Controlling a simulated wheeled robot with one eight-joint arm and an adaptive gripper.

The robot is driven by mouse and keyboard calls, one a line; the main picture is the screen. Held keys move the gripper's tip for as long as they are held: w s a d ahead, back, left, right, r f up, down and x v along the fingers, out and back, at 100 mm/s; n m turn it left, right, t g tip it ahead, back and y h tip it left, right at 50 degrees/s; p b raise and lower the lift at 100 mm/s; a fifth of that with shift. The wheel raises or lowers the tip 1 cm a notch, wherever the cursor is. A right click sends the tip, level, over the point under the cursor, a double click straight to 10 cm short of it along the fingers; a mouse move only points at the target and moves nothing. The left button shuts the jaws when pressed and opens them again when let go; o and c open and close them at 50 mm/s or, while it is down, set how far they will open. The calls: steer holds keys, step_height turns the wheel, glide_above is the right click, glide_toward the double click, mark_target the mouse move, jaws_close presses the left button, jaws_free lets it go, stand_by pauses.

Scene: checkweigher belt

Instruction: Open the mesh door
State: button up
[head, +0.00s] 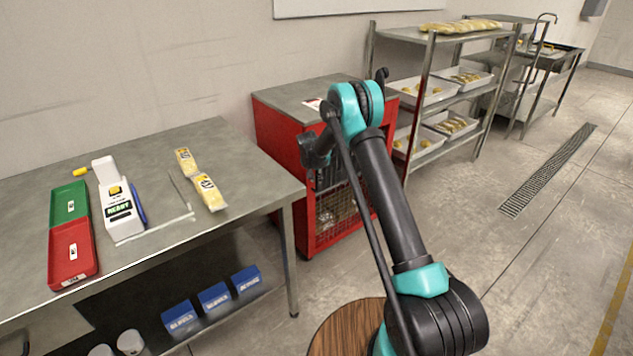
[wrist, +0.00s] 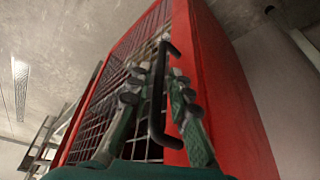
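The mesh door (head: 336,215) is on the front of a red cabinet (head: 282,141) and looks shut. In the wrist view the dark mesh (wrist: 105,88) fills the left of a red frame. A black bar handle (wrist: 157,92) stands off the door near its edge. My gripper (wrist: 158,105) is open, with one finger on each side of the handle. Gaps show between the fingers and the bar, and I cannot tell whether either touches it. In the head view my gripper (head: 325,178) is in front of the cabinet, and my arm hides part of the door and the handle.
A steel table (head: 235,150) with a green tray (head: 70,203), a red tray (head: 72,250) and a white scale (head: 120,208) stands to the left. A shelf rack (head: 400,33) with white trays stands right of the cabinet. The floor at right is clear around a drain grate (head: 547,172).

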steer(key=shift+x, duration=1.1)
jaws_close()
